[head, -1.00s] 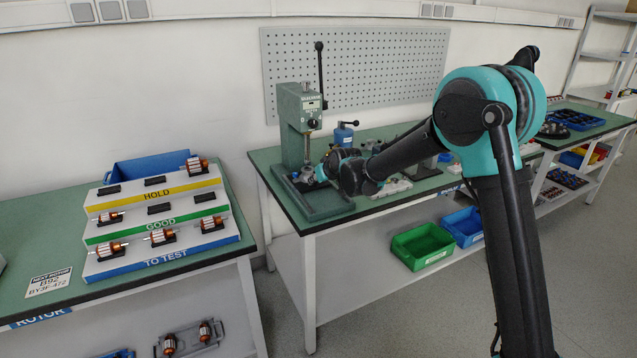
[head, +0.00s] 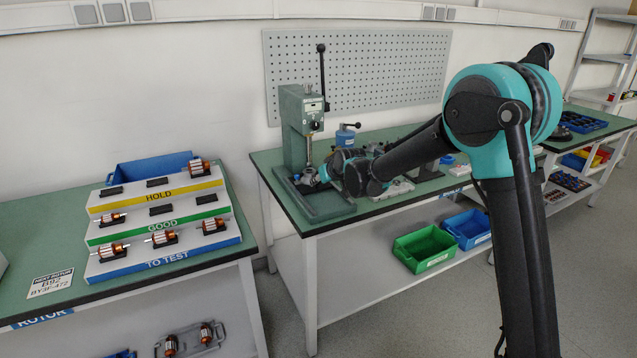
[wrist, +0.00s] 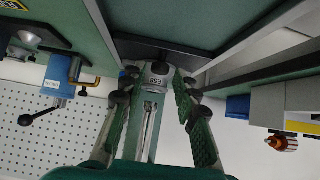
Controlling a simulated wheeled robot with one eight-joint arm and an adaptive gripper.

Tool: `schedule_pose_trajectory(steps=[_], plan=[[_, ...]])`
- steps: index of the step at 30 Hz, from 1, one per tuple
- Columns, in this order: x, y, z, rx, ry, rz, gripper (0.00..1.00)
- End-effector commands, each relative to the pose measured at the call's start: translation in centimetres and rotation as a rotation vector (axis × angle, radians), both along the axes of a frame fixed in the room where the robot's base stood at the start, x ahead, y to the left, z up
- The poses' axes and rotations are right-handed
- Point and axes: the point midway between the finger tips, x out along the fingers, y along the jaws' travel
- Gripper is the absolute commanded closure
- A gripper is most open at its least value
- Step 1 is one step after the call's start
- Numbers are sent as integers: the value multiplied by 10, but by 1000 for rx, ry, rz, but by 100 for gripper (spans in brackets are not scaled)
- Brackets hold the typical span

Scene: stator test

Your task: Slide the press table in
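The green arbor press (head: 297,125) stands at the left end of the middle bench, with a long black lever and a flat green base (head: 327,206). The press table cannot be told apart clearly in the head view, as my wrist partly covers that area. My gripper (head: 322,174) is low over the base, just right of the press column. In the wrist view my gripper (wrist: 157,82) has its two green-padded fingers apart. A small grey part with a dark-lettered label (wrist: 157,68) shows between the fingertips; I cannot tell whether they touch it.
A blue device with a black handle (head: 345,136) stands right of the press. White fixtures (head: 398,187) lie along the bench. The left bench has a stepped rotor rack (head: 160,215). Green (head: 425,247) and blue (head: 467,228) bins sit on the shelf below.

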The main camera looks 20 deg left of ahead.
Motion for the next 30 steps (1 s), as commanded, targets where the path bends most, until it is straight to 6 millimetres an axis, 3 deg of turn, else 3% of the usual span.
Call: schedule_pose_trajectory(steps=[14,30], plan=[[-20,-24,26,0,0,0,70],[-22,-27,28,-1,1,-1,70]])
